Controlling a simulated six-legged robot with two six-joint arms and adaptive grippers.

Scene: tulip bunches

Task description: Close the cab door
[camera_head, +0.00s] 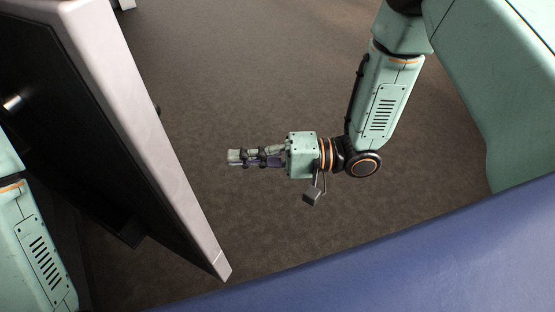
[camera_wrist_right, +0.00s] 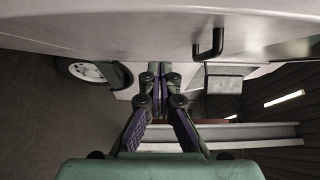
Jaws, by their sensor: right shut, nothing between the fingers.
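The cab door (camera_head: 135,125) stands open at the left of the head view. I see its pale edge and its dark inner side, with a small shiny piece on it. My right gripper (camera_head: 233,157) is shut and empty, pointing left towards the door's outer side, with a visible gap between them. In the right wrist view my gripper (camera_wrist_right: 160,75) shows closed fingers below a pale panel with a black handle (camera_wrist_right: 208,43), which looks like the door's outer face. Only a link of my left arm shows at the left edge; its gripper is out of view.
Brown floor (camera_head: 250,60) is clear around my right arm. In the right wrist view, a wheel (camera_wrist_right: 86,70) is at the left, a grey box-like step (camera_wrist_right: 224,80) at the right and a pale ledge (camera_wrist_right: 255,132) lower down.

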